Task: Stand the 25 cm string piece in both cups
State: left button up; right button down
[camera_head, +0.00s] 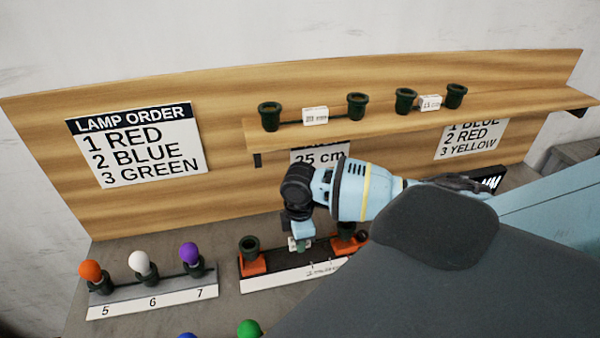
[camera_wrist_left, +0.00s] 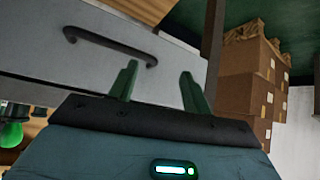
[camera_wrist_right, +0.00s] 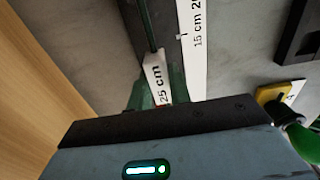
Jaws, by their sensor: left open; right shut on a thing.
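My right gripper (camera_head: 300,243) is shut on the white 25 cm tag (camera_wrist_right: 162,85) of the string piece, with its cord running off between the fingers in the right wrist view. In the head view, the piece's left dark green socket (camera_head: 249,243) stands upright at the left orange cup (camera_head: 251,264). Its right socket (camera_head: 346,229) is at the right orange cup (camera_head: 348,246), partly behind my arm. I cannot tell whether either socket is fully seated. My left gripper (camera_wrist_left: 158,88) is open and empty, away from the board; it is outside the head view.
Two other string pieces lie on the wooden shelf (camera_head: 385,120), with tags (camera_head: 315,115) and (camera_head: 430,103). A lamp strip (camera_head: 153,300) with orange, white and purple bulbs stands left. A drawer handle (camera_wrist_left: 110,45) and stacked cardboard boxes (camera_wrist_left: 248,85) are near my left gripper.

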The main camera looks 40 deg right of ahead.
jog(key=shift+f, duration=1.55)
dwell(1.4)
jog(key=c, duration=1.2)
grip_release()
notch_tip(320, 180, up, 8)
jog(key=shift+f, duration=0.1)
